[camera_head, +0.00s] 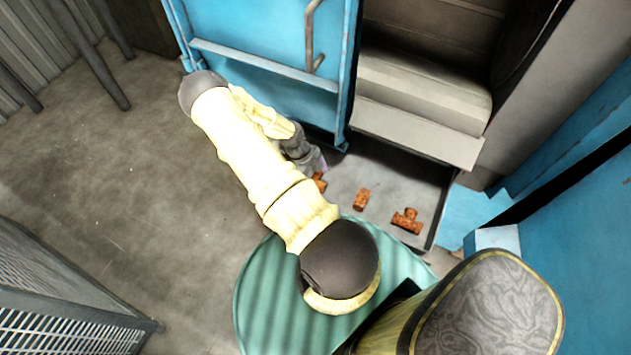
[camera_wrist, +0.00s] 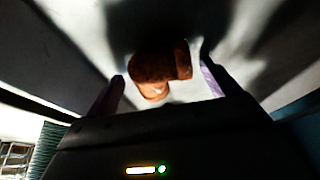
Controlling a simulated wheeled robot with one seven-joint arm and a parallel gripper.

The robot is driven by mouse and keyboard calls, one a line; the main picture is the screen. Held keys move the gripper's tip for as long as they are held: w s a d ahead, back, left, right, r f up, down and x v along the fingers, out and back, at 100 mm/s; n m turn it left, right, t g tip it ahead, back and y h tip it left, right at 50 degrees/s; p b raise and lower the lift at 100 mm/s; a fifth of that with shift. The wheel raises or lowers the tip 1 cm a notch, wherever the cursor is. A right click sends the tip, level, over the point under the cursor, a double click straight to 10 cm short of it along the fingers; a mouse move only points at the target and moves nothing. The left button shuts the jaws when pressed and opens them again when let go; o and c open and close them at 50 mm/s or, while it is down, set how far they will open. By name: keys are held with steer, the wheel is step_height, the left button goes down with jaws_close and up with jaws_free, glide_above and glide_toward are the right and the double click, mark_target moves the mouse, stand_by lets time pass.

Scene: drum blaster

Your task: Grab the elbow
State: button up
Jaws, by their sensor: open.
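A rusty orange pipe elbow (camera_wrist: 160,66) lies on the tray floor, between and slightly beyond my fingertips in the wrist view. In the head view a rusty fitting (camera_head: 319,183), likely the same piece, shows partly beside my gripper (camera_head: 314,163), with the rest hidden by my arm. My gripper also shows in the wrist view (camera_wrist: 162,76), its two purple fingers spread apart, one on each side of the elbow. I cannot tell whether either finger touches it.
A grey tray (camera_head: 395,182) holds the fittings. A short straight rusty piece (camera_head: 361,199) and a tee-shaped rusty piece (camera_head: 407,222) lie to the right, apart from my gripper. A blue door (camera_head: 265,40) stands open behind my arm. A blue panel (camera_head: 590,220) is at right.

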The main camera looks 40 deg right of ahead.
steer(key=c, duration=1.4)
steer(key=shift+r, duration=0.1)
